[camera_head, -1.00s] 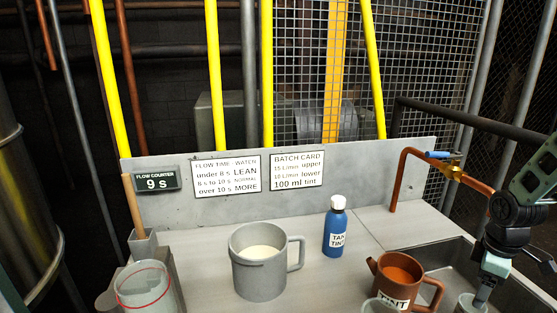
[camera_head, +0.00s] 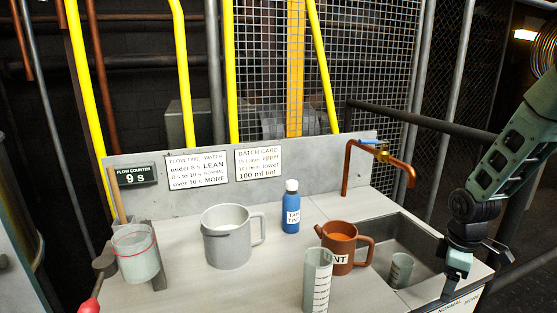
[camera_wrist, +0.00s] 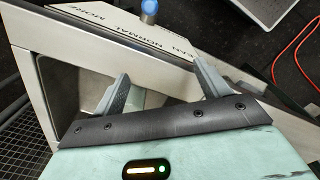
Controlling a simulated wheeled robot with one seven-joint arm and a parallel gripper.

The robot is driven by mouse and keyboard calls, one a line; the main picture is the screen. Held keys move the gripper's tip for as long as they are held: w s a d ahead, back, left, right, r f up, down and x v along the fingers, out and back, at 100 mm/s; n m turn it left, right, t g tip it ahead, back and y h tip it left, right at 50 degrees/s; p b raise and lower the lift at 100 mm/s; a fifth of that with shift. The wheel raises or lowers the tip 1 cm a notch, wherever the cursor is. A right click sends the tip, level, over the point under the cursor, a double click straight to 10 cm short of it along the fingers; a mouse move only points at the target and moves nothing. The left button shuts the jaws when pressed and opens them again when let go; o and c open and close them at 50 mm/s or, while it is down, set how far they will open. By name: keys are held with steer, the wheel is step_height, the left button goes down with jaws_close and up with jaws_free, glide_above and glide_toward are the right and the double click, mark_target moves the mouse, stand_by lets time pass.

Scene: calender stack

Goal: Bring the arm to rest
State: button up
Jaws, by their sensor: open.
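My gripper (camera_head: 450,290) hangs at the right in the head view, over the right edge of the counter beside the sink. In the wrist view its two fingers (camera_wrist: 160,85) stand apart with nothing held between them. Below them show the counter's edge and a strip lettered LEAN, NORMAL, MORE (camera_wrist: 125,28). My arm comes down from the upper right, bent at the wrist.
A small grey cup (camera_head: 401,268) stands in the sink (camera_head: 375,272), left of my gripper. A graduated cylinder (camera_head: 317,280), terracotta tint jug (camera_head: 339,246), blue bottle (camera_head: 291,212) and grey mug (camera_head: 227,240) stand on the counter. A copper tap (camera_head: 378,160) overhangs the sink.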

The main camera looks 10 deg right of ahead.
steer(key=a+r+p, duration=0.2)
steer(key=a+r, duration=0.3)
steer(key=a, duration=0.3)
steer(key=s+a+r+p, duration=0.1)
steer(key=a+r+p, duration=0.1)
steer(key=a+r, duration=0.45)
steer(key=a+r+p, duration=0.1)
steer(key=a+r, duration=0.3)
steer(key=a, duration=0.6)
steer(key=s+a+r+p, duration=0.2)
steer(key=s+a+r, duration=0.2)
steer(key=s+a, duration=0.3)
steer(key=s+a+r+p, duration=0.2)
steer(key=s+a+r, duration=0.2)
steer(key=s+a, duration=0.2)
steer(key=shift+s+a+r+m+y, duration=0.3)
steer(key=shift+s+a+r, duration=0.1)
steer(key=shift+s, duration=0.8)
